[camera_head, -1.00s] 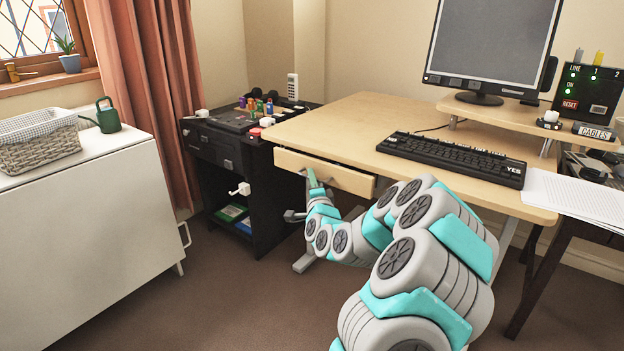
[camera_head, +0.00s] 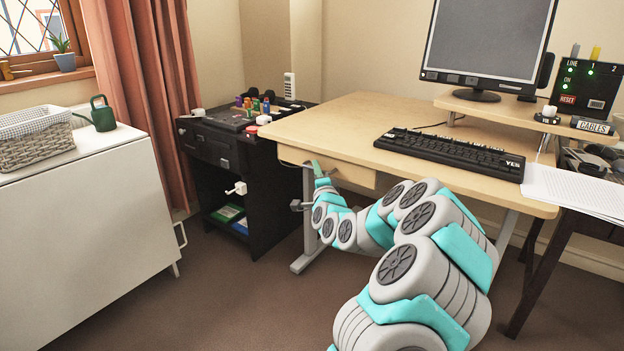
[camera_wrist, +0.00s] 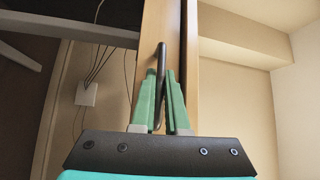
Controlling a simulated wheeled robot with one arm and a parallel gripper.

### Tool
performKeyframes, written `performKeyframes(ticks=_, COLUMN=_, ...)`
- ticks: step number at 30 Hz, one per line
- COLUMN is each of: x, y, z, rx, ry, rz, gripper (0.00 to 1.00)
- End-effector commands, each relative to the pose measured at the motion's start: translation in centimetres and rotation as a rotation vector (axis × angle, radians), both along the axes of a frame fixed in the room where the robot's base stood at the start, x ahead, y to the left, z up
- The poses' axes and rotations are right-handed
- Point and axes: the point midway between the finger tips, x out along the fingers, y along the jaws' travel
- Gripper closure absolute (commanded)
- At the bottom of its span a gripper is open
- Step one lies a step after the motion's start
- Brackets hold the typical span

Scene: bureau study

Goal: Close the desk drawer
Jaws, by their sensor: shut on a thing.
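The desk drawer (camera_head: 352,174) is a light wood drawer under the left part of the desk top. Its front sits close under the desk's front edge, and I cannot tell if it is fully in. My gripper (camera_head: 316,168) is at the left part of the drawer front, partly hidden by my own arm. In the wrist view, the green fingers of my gripper (camera_wrist: 163,82) are shut on the dark bar handle (camera_wrist: 161,56). The wooden drawer front (camera_wrist: 152,22) shows behind the handle, with a dark gap beside it.
A black cabinet (camera_head: 225,160) stands left of the desk. A white cabinet (camera_head: 85,220) is farther left. Brown floor (camera_head: 225,300) is clear between them.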

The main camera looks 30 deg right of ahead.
Motion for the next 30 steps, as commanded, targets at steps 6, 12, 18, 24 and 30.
performKeyframes(ticks=6, x=0.00, y=-0.45, z=0.06, rx=0.001, ry=0.000, rz=-0.005, gripper=1.00)
performKeyframes(ticks=12, x=-0.02, y=-0.48, z=0.06, rx=0.001, ry=0.000, rz=-0.006, gripper=0.75)
performKeyframes(ticks=18, x=0.00, y=-0.42, z=0.00, rx=0.001, ry=0.001, rz=-0.004, gripper=0.58)
performKeyframes(ticks=24, x=0.00, y=-0.41, z=-0.05, rx=0.002, ry=0.002, rz=-0.004, gripper=0.58)
performKeyframes(ticks=30, x=-0.01, y=-0.41, z=-0.07, rx=0.002, ry=0.002, rz=-0.004, gripper=0.58)
